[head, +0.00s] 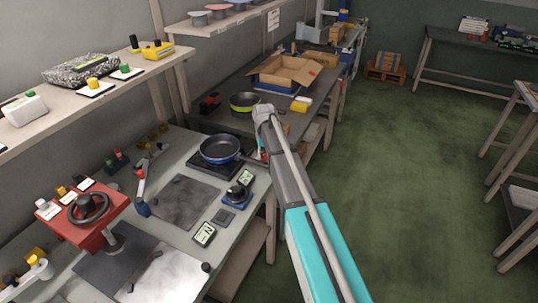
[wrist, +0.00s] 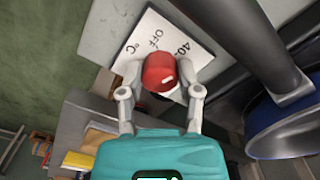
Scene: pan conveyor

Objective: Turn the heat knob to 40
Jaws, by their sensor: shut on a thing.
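The red heat knob (wrist: 158,70) sits in front of a white dial plate (wrist: 140,38) in the wrist view. The plate reads "OFF", "40" and "°C", with "40" on the right side. My gripper (wrist: 160,82) is shut on the knob, one finger on each side. The fingers and knob cover part of the dial, and I cannot tell which mark the knob points to. In the head view the knob is hidden, and my arm reaches down beside the blue pan (head: 220,149) on its dark burner.
The pan's blue side (wrist: 285,125) and dark handle are close on the right in the wrist view. Dials and small devices (head: 236,196) stand in front of the burner. A green pan (head: 243,102) and cardboard box (head: 285,73) are behind. The floor at right is open.

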